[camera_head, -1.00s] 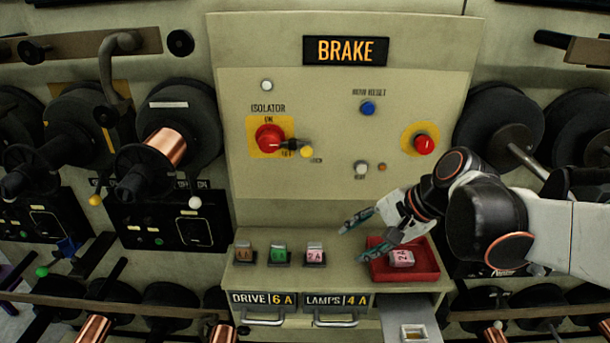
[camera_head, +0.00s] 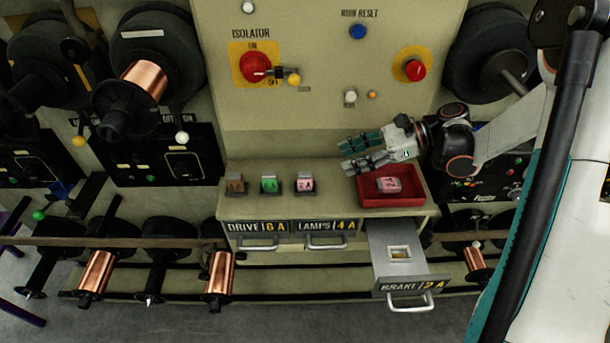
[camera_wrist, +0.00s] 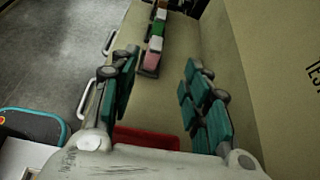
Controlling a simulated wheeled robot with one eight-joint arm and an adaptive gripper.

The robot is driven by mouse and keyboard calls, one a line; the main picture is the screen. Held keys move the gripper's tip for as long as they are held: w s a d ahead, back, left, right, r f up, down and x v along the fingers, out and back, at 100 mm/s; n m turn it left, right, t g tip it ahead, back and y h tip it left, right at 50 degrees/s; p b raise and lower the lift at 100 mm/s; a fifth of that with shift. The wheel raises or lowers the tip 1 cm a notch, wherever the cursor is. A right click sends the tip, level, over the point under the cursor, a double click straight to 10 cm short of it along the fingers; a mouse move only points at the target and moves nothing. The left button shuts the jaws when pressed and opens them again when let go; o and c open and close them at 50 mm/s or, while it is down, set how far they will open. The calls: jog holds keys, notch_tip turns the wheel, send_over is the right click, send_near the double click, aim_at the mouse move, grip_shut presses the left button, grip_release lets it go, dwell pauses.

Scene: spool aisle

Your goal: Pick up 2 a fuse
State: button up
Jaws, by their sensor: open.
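A pink fuse marked 2A (camera_head: 305,185) stands in a dark holder on the ledge; it also shows in the wrist view (camera_wrist: 154,46). Another pink fuse (camera_head: 388,184) lies in a red tray (camera_head: 417,196) at the ledge's right end. A green fuse (camera_head: 269,185) and a brownish-orange fuse (camera_head: 236,186) stand left of the pink one. My gripper (camera_head: 350,154) is open and empty above the tray's left part, its fingers pointing left. In the wrist view the open fingers (camera_wrist: 160,85) flank the ledge, with the standing pink fuse ahead between them.
The BRAKE 2A drawer (camera_head: 400,272) is pulled out below the tray, with a small pale socket (camera_head: 400,253) inside. The DRIVE (camera_head: 258,240) and LAMPS (camera_head: 326,240) drawers are shut. The panel wall rises close behind the ledge; spools stand on both sides.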

jog(key=b, duration=0.2)
send_near(305, 173)
jog(key=shift+y, duration=0.3)
jog(key=a+f, duration=0.2)
jog(key=a, duration=0.1)
jog(key=a+f, duration=0.1)
jog(key=shift+w+a+f, duration=0.1)
jog(key=shift+w+a, duration=0.05)
jog(key=shift+w, duration=0.2)
jog(key=x, duration=0.1)
jog(key=b+x, duration=0.1)
jog(key=x, duration=0.1)
jog(key=b+x, duration=0.1)
jog(key=shift+s+a+f, duration=0.15)
jog(key=shift+s+a, duration=0.05)
jog(key=shift+s, duration=0.15)
jog(key=shift+a+f, duration=0.1)
jog(key=shift+a, duration=0.3)
grip_shut()
